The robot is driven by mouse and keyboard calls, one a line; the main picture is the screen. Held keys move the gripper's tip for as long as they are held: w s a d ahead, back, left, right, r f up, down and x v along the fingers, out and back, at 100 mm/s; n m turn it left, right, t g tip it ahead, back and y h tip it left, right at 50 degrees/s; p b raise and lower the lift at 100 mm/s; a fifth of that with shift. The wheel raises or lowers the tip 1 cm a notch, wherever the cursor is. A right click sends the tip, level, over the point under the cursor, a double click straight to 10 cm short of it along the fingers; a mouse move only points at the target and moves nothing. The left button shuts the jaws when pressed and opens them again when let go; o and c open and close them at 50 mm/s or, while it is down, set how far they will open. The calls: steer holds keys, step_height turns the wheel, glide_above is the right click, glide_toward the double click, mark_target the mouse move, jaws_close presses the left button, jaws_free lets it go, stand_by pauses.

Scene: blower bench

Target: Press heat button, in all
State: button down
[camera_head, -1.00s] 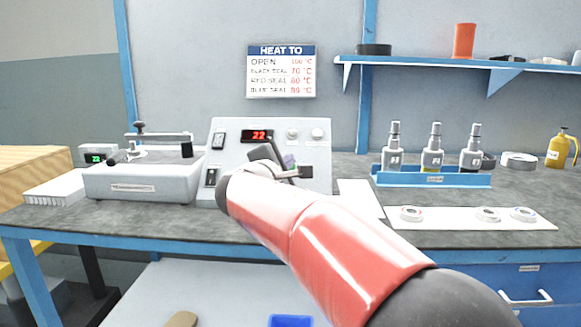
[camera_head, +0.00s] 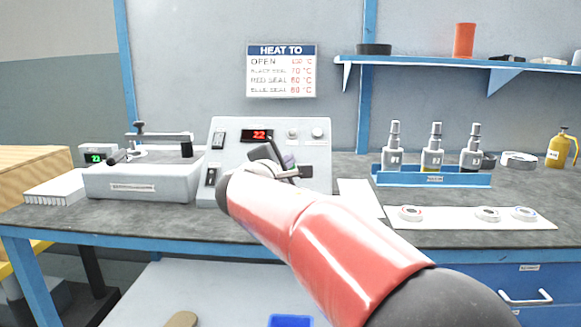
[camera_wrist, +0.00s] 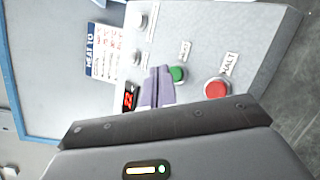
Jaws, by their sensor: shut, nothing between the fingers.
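The grey control box (camera_head: 228,135) stands on the bench with a red display (camera_head: 256,135) that reads 22. In the wrist view its sloped panel (camera_wrist: 245,45) shows a green button (camera_wrist: 178,74) and a red button (camera_wrist: 217,88) marked HALT. The label by the green button is too small to read surely. My gripper (camera_wrist: 158,72) is shut, its purple fingers empty and right beside the green button in the picture. I cannot tell whether they touch it. In the head view my gripper (camera_head: 289,161) is in front of the panel, and my arm hides the buttons.
A grey device (camera_head: 130,184) stands left of the box. A blue rack (camera_head: 400,179) with bottles and a white mat (camera_head: 455,221) with rings lie to the right. A HEAT TO sign (camera_head: 281,71) hangs on the wall. Two white knobs are on the panel's upper right.

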steer(key=shift+w+f, duration=0.25)
steer(key=shift+w+f+b, duration=0.25)
steer(key=shift+f+b, duration=0.05)
steer(key=shift+b, duration=0.1)
stand_by(0.6)
steer(key=shift+r, duration=0.1)
steer(key=shift+s+r, duration=0.45)
steer(key=shift+s, duration=0.1)
steer(key=shift+r, duration=0.1)
steer(key=s+r, duration=0.1)
steer(key=s+r+p, duration=0.1)
steer(key=s+r, duration=0.1)
steer(key=shift+s+a+r, duration=0.1)
steer(key=shift+s+r, duration=0.1)
steer(key=shift+s, duration=0.1)
stand_by(0.4)
stand_by(0.5)
